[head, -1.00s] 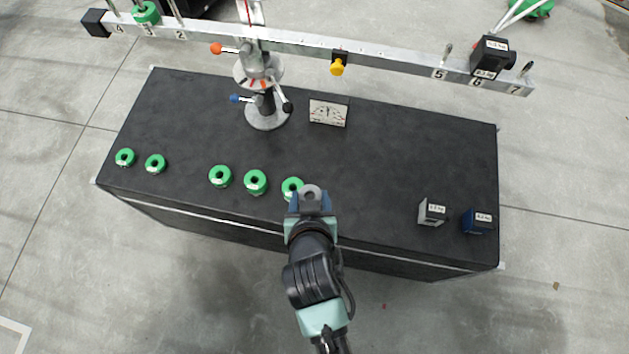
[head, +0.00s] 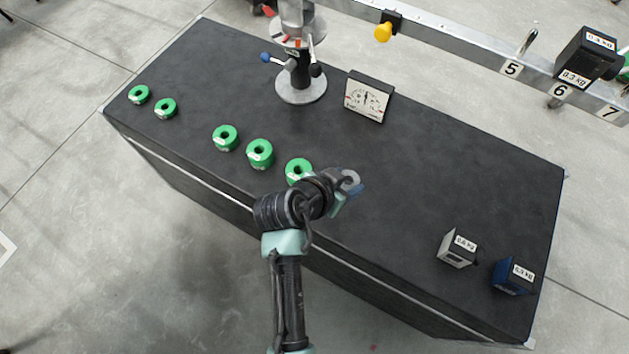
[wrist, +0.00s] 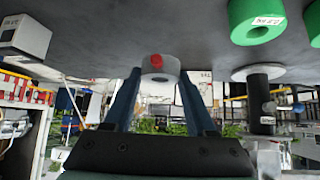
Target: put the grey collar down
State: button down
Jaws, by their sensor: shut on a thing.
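The grey collar (wrist: 160,68) is a short grey ring with a red spot on its side. My gripper (wrist: 158,86) is shut on it, with a blue finger on each side. In the head view the collar (head: 350,178) shows at the tip of my gripper (head: 347,187), over the black table (head: 400,200), right of the nearest green ring. I cannot tell whether the collar touches the table top.
Several green rings (head: 260,153) stand in a row along the table's near left side. A grey block (head: 457,248) and a blue block (head: 513,276) stand at the right. A dial plate (head: 368,97) and a post (head: 300,88) stand behind. The table's middle right is clear.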

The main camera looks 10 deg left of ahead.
notch_tip(320, 180, down, 9)
jog(key=shift+b, duration=0.65)
jog(key=shift+f, duration=0.2)
jog(key=shift+c, duration=1.1)
grip_release()
jog(key=shift+r, duration=0.1)
jog(key=shift+r, duration=0.1)
